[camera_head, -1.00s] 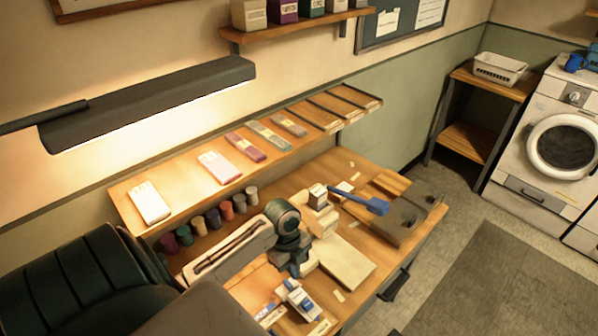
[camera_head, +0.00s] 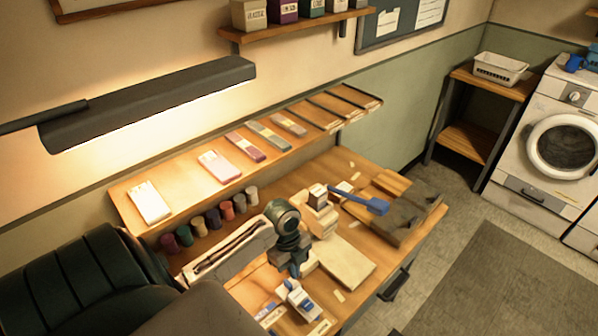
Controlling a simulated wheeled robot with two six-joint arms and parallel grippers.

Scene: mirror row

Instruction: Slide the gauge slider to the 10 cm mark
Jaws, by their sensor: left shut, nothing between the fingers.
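A small white and blue piece (camera_head: 301,299) lies near the front edge of the workbench, at the bottom centre; it looks like the gauge slider, but I cannot tell for certain. Pale strips lie beside it, and any scale marks are too small to read. My left gripper (camera_head: 295,270) points down just behind this piece, shut and empty. Whether it touches the piece I cannot tell. My left arm hides part of the bench behind it. My right gripper is not in view.
A pale board (camera_head: 346,263) lies right of my left gripper. Several coloured spools (camera_head: 213,218) line the bench under a sloping shelf (camera_head: 180,190). A lamp (camera_head: 150,105) hangs above.

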